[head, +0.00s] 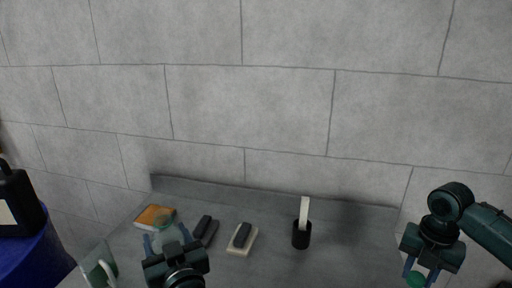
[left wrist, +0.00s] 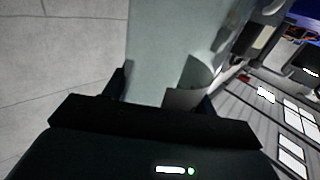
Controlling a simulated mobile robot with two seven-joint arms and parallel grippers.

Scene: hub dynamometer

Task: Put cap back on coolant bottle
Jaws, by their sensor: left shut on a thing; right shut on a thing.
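The pale, translucent coolant bottle (head: 168,236) is between the fingers of my left gripper (head: 170,242) above the left part of the bench. My left gripper is shut on it. In the left wrist view the bottle (left wrist: 170,50) fills the space between the dark fingers, and its ends are out of sight there. My right gripper (head: 418,277) is at the lower right, shut on a green cap (head: 416,280). The cap is well apart from the bottle, near the bottom edge of the head view.
On the grey bench (head: 270,268) are an orange-topped block (head: 155,216), a dark block (head: 207,228), a pale pad with a dark piece (head: 242,238) and a black cup (head: 301,236) holding a white stick. A black jug (head: 20,205) stands on a blue drum (head: 40,255) at left.

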